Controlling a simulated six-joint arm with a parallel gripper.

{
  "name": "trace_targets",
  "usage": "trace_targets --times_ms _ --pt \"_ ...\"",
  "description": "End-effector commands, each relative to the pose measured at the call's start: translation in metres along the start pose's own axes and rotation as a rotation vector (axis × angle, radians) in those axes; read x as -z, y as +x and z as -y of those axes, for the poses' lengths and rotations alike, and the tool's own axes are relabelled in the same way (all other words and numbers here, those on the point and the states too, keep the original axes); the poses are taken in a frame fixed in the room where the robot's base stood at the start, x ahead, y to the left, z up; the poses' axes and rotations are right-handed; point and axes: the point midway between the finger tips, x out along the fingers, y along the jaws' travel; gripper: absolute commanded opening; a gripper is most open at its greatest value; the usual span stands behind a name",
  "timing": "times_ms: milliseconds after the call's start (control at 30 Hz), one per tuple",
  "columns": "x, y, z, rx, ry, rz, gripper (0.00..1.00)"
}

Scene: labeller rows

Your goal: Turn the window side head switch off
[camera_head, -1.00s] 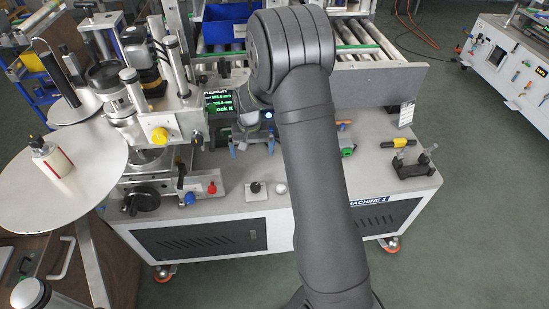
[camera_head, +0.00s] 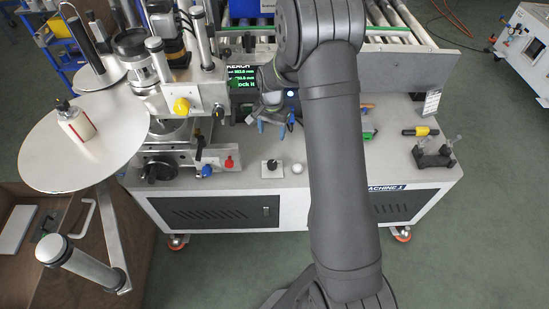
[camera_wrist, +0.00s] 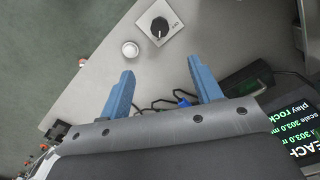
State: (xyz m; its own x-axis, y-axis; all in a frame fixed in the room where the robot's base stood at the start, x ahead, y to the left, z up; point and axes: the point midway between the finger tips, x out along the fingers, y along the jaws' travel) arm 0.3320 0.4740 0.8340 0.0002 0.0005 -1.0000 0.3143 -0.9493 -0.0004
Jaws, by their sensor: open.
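A black rotary knob on a white square plate (camera_head: 271,168) sits near the front edge of the grey machine top. No other switch is clearly marked as the window side head switch. My gripper (camera_head: 275,126) is behind the knob in the head view. In the wrist view its two blue fingers (camera_wrist: 160,66) are spread apart and empty, pointing toward the knob and apart from it.
A round white button (camera_head: 298,168) is right beside the knob. Red (camera_head: 229,162) and blue (camera_head: 207,170) knobs stand to its left under the labeller head. A display (camera_head: 242,77) with green text is behind. A black clamp stand (camera_head: 433,156) is at right. Cables lie near my fingers.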

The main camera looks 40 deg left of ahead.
Motion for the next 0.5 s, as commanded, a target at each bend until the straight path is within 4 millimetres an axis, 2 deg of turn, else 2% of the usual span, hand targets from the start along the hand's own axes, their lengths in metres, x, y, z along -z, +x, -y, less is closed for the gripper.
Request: trace_targets --times_ms 167,267,500 --pt "0.000 0.009 0.000 -0.002 0.063 0.002 0.59" --pt "-0.001 0.022 0.000 -0.002 0.062 0.003 0.59" --pt "-0.001 0.071 -0.001 -0.004 0.060 0.004 0.59"
